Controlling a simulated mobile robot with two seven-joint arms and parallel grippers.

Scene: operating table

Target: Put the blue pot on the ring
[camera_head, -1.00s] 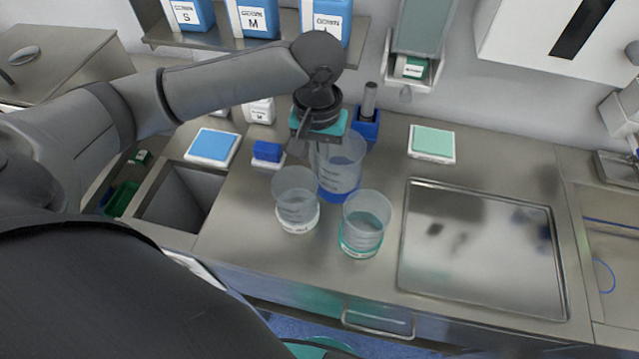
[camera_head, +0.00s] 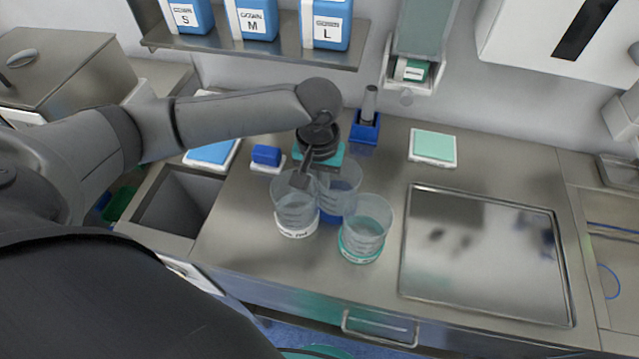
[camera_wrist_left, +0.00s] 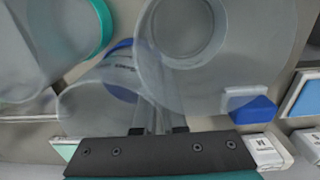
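The blue pot (camera_head: 342,182) is a clear beaker with a blue bottom, behind and between two other clear pots. My left gripper (camera_head: 303,178) comes down over its left side and seems shut on its wall. In the left wrist view the pot (camera_wrist_left: 85,108) lies beneath the two fingers (camera_wrist_left: 160,122), which stand close together. My gripper hides part of the pot in the head view. My right gripper is in neither view.
A clear pot on a white base (camera_head: 295,210) stands close at front left, and one on a teal base (camera_head: 363,235) at front right. A blue block (camera_head: 266,154) and a blue holder (camera_head: 365,128) are behind. The metal tray (camera_head: 480,255) to the right is empty.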

